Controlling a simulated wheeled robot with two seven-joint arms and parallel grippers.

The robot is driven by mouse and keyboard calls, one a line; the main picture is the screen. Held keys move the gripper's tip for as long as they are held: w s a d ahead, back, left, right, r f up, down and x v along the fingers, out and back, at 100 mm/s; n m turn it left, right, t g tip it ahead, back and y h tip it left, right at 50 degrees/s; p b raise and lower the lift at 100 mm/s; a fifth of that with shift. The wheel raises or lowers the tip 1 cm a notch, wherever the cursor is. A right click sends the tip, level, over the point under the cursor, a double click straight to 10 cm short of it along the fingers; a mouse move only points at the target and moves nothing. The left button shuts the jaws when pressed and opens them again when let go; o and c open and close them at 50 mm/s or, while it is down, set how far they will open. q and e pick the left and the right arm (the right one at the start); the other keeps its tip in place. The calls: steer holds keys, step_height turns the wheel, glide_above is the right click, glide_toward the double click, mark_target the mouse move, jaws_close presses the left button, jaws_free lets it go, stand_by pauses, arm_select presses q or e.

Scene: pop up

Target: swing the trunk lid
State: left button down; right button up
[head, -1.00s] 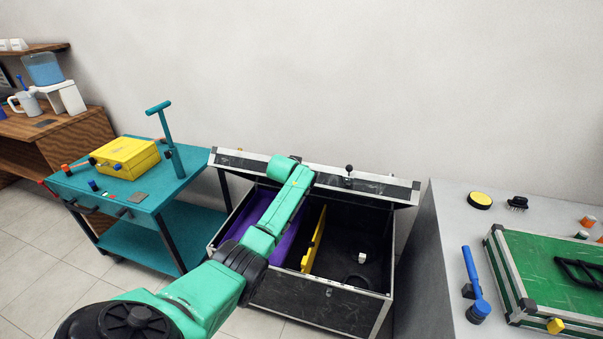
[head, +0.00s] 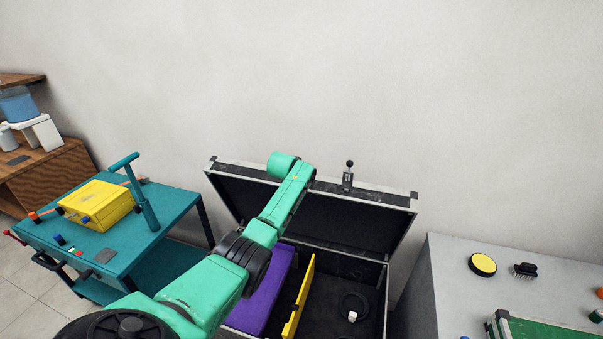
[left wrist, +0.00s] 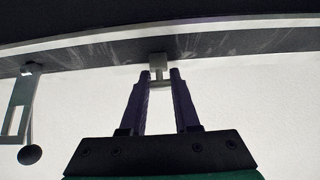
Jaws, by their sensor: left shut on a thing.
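The black trunk (head: 376,325) with metal edges stands open on the floor in the head view. Its lid (head: 345,220) is tilted up, with its inner face towards me. In the left wrist view the scuffed lid edge (left wrist: 235,45) runs across the top. My left gripper (left wrist: 158,78) is shut on a small grey tab (left wrist: 157,62) on that edge. In the head view my left arm reaches over the trunk to the lid's top edge, and the fingers are hidden. A ball-topped latch (head: 348,177) stands beside it on the lid edge. My right gripper is not in view.
A purple block (head: 262,295), a yellow divider (head: 298,298) and a dark ring (head: 354,304) are inside the trunk. A teal cart (head: 172,215) stands left, a grey table (head: 450,285) right. The wall is close behind the lid.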

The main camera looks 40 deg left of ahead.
arm_select(q)
steer(key=shift+r, duration=0.15)
steer(key=c, duration=0.6)
jaws_free()
steer(key=shift+c, duration=0.2)
steer(key=shift+s+d+r, duration=0.15)
steer(key=shift+s, duration=0.1)
steer(key=b+v, duration=0.1)
steer(key=v, duration=1.2)
steer(key=shift+s+r, duration=0.2)
steer(key=shift+s, duration=0.15)
steer(key=shift+f, duration=0.1)
